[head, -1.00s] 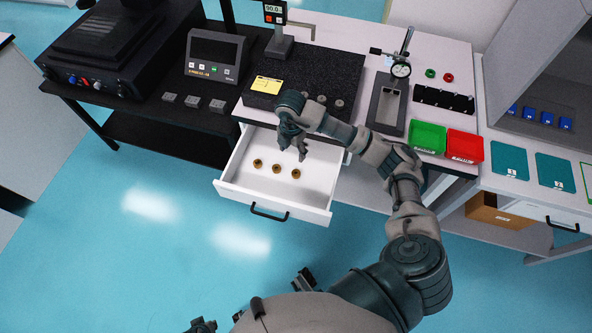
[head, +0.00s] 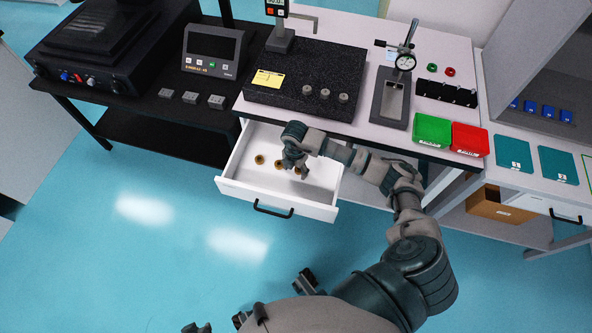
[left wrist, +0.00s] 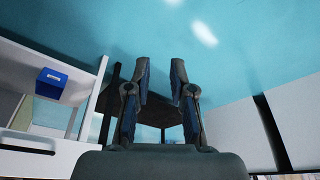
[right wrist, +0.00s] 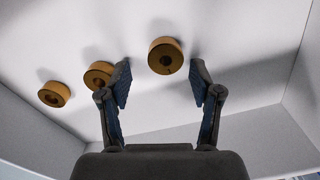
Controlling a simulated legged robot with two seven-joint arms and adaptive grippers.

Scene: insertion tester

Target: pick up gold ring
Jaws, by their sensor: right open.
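Three gold rings lie in a row on the floor of the open white drawer (head: 232,179). In the head view the left ring (head: 259,160) is clear, and the middle ring (head: 279,163) is beside my gripper. The right wrist view shows a left ring (right wrist: 54,94), a middle ring (right wrist: 99,75) and a right ring (right wrist: 165,55). My right gripper (right wrist: 160,78) is open and empty, pointing down into the drawer. The right ring lies ahead of the gap between its fingertips, and in the head view the gripper partly hides it. My left gripper (left wrist: 160,78) is open and empty, away from the drawer.
The drawer's front wall and handle (head: 273,209) stand out from under the bench. Above it is a black granite plate (head: 300,75) with several grey weights. A green bin (head: 433,129) and a red bin (head: 469,139) sit to the right. Floor in front is clear.

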